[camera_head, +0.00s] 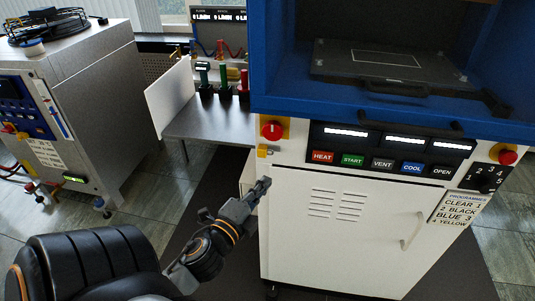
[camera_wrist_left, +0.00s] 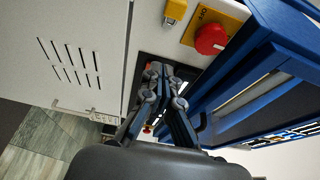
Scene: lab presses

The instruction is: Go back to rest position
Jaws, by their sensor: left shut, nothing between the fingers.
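My left gripper (camera_head: 262,185) is in front of the white press cabinet (camera_head: 330,245), near its upper left edge and below the red knob (camera_head: 271,130). It is shut and empty. In the left wrist view the gripper (camera_wrist_left: 160,72) shows its fingers together, with the cabinet's white front behind and to the left. The red knob on its yellow plate also shows there (camera_wrist_left: 211,39), above right of the fingertips. I cannot tell whether the fingertips touch the cabinet. My right gripper is not in view.
The press has a blue frame (camera_head: 385,107) around a dark platen (camera_head: 375,65) and a row of labelled buttons. A metal side table (camera_head: 210,124) with green and red handled items stands behind left. A grey machine (camera_head: 105,95) stands far left. Tiled floor lies between.

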